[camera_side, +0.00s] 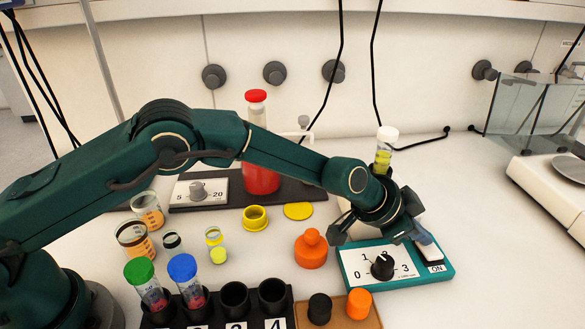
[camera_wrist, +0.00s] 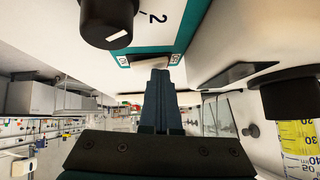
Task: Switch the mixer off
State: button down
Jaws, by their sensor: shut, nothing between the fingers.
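The mixer is a teal-edged box (camera_side: 440,278) with a white dial panel marked 0, 1 and 3 in the side view; the 2 shows in the wrist view. Its black knob (camera_side: 382,266) also shows in the wrist view (camera_wrist: 105,22). A rocker switch (camera_side: 433,256) sits right of the panel above an ON label. My gripper (camera_side: 424,238) is shut and empty, pointing down at the switch. In the wrist view its fingertips (camera_wrist: 160,72) overlap the switch, partly hiding it; I cannot tell whether they touch or press it.
A white-capped tube with yellow liquid (camera_side: 384,157) stands behind my gripper. An orange bottle (camera_side: 311,248) is just left of the mixer. A tube rack (camera_side: 215,318) and a brown holder (camera_side: 335,312) are in front. A balance (camera_side: 550,190) stands at right.

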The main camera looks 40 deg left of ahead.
jog(key=shift+s+d, duration=0.55)
jog(key=shift+s, duration=0.05)
jog(key=shift+r, duration=0.1)
jog(key=shift+d+r, duration=0.1)
jog(key=shift+r, duration=0.45)
jog(key=r, duration=0.2)
jog(key=s+r, duration=0.1)
jog(key=r, duration=0.1)
jog(key=shift+s+a, duration=0.1)
jog(key=shift+a, duration=0.1)
jog(key=v, duration=0.8)
jog(key=shift+a, duration=0.15)
jog(key=shift+s+r, duration=0.15)
